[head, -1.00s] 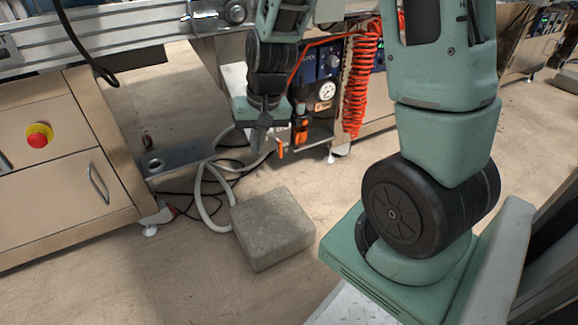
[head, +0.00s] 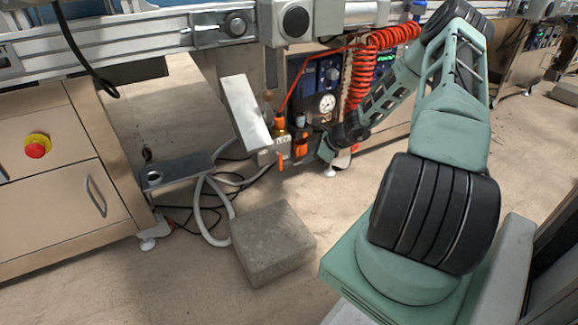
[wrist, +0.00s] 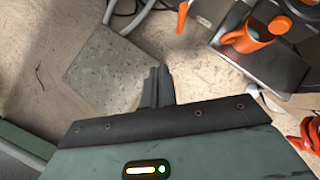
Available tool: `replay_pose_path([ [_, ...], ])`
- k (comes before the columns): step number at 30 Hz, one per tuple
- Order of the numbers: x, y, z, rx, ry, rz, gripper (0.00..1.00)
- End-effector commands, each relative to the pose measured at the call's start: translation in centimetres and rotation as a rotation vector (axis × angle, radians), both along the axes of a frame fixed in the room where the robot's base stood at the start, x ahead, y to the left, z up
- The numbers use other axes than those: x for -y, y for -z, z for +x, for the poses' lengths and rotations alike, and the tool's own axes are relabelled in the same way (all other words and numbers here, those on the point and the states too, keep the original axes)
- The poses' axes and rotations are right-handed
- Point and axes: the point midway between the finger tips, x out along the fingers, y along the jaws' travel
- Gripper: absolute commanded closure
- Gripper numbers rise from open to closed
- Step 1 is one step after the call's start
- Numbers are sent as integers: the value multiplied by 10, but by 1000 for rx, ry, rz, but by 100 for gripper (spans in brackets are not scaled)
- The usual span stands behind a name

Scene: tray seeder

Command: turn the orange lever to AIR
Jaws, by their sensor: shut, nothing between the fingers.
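The orange lever (head: 281,161) hangs roughly straight down below a small metal valve block (head: 270,148) at the front of the machine. In the wrist view the lever (wrist: 182,17) shows at the top, a little right of centre. I cannot read any AIR marking. My gripper (head: 324,151) is right of the lever, apart from it. In the wrist view its dark fingers (wrist: 157,84) are together and empty, with the lever beyond them towards the top right.
An orange part with a handle-like loop (wrist: 255,35) sits right of the lever. A grey stone block (head: 272,242) lies on the floor in front. A tilted pale panel (head: 245,110) stands left of the valve. A red coiled hose (head: 362,75) hangs behind my arm.

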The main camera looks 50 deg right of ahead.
Motion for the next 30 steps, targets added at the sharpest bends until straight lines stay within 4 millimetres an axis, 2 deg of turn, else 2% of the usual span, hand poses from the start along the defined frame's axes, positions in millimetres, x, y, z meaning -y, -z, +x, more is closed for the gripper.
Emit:
replay_pose_path([
  [1, 12, 6, -3, 8, 67, 35, 100],
  [3, 22, 10, -6, 14, 133, 72, 100],
  [8, 34, 15, -9, 22, 203, 109, 100],
  [20, 34, 18, -7, 21, 204, 109, 100],
  [26, 28, 39, 9, 22, 202, 111, 100],
  [30, 23, 61, 29, 22, 201, 110, 100],
])
